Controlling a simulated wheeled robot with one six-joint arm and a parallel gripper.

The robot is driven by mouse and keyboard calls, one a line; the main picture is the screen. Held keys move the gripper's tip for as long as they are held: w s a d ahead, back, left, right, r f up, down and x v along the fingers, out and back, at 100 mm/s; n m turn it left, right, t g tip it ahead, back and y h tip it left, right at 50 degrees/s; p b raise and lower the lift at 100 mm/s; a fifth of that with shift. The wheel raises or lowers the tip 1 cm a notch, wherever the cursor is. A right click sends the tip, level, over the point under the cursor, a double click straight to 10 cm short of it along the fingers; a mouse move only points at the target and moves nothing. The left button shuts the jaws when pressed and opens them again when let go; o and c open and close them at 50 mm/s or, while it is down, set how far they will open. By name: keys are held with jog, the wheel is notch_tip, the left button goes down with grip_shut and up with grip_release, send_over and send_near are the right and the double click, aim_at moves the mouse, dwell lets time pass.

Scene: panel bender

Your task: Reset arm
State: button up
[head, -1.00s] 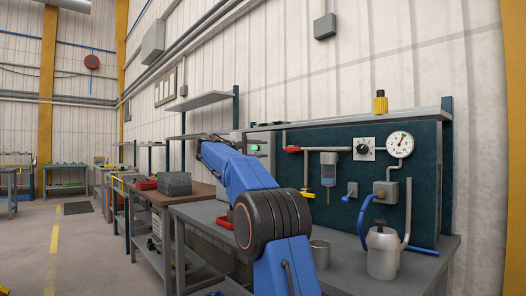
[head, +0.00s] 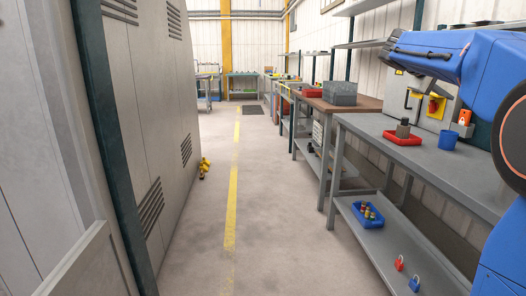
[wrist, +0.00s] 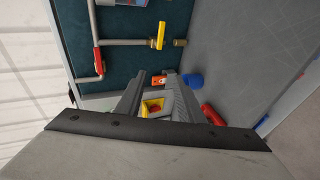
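My blue arm crosses the upper right of the head view, above the grey workbench (head: 372,125). It points left. My gripper (wrist: 154,78) shows in the wrist view as two dark grey fingers with a gap between them. It is open, and I see nothing held. Through the gap shows a yellow plate with a red knob (wrist: 153,108), on the control box beyond. The same yellow plate (head: 444,106) is in the head view below my arm. My fingertips are hard to make out in the head view.
A tall grey cabinet (head: 135,130) stands left.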

jog(key=s+a+f+y, duration=0.4)
jog(key=s+a+f, duration=0.5)
jog(key=s+f, duration=0.4)
jog(key=s+a+f+m+y, duration=0.1)
jog(key=s+a+f+y, duration=0.3)
jog(key=s+a+f, duration=0.6)
jog(key=s+a+f+m+t+y, duration=0.1)
jog(key=s+a+f+y, duration=0.4)
jog(key=s+a+f, duration=0.5)
jog(key=s+f, duration=0.6)
jog(key=f, duration=0.1)
jog(key=shift+s+a+f, duration=0.15)
jog(key=shift+s+a, duration=0.05)
jog(key=shift+s, duration=0.15)
